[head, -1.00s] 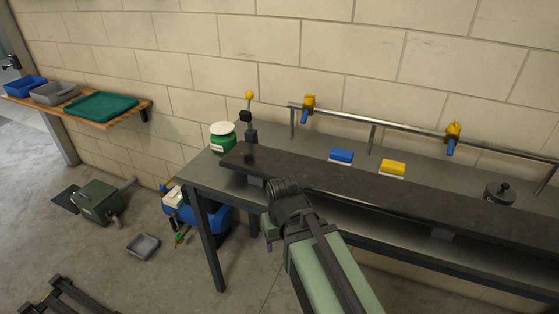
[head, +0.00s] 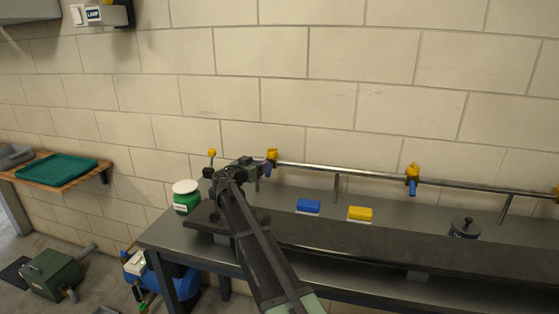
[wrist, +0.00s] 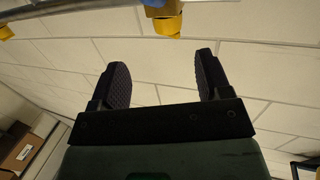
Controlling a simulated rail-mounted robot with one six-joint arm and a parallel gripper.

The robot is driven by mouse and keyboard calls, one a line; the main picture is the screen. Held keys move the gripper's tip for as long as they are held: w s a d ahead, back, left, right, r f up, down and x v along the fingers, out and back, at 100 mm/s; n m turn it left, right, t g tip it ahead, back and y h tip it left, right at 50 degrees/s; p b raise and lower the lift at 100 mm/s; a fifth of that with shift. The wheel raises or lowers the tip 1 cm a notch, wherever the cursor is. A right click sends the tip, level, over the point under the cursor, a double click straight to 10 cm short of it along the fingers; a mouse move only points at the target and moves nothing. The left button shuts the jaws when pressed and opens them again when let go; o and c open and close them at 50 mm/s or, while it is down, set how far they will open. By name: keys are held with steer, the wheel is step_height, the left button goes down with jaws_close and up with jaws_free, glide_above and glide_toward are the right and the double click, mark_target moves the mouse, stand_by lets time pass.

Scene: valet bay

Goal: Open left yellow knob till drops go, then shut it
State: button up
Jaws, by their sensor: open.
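The left yellow knob (head: 271,154) sits on a tap at the left end of the metal rail along the wall. My gripper (head: 262,167) is beside this tap, partly hiding its lower part in the head view. In the wrist view, my gripper (wrist: 165,80) is open, its two dark pads apart with nothing between them. A yellow knob (wrist: 167,25) shows beyond the fingertips at the top of the wrist view, roughly in line with the gap and apart from the pads. A bit of blue shows above it. No drops are visible.
Another tap with a yellow knob (head: 412,171) is farther right on the rail (head: 340,174). A yellow ball-topped lever (head: 211,153) and a white-lidded green jar (head: 186,197) stand left of my gripper. A blue block (head: 308,206) and a yellow block (head: 360,214) are on the bench.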

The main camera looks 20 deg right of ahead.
mark_target(270, 153)
steer(key=x, duration=0.7)
steer(key=r+x, duration=0.1)
steer(key=x, duration=0.2)
steer(key=shift+w+d, duration=0.1)
steer(key=shift+w, duration=0.5)
steer(key=c, duration=0.9)
steer(key=shift+t, duration=0.3)
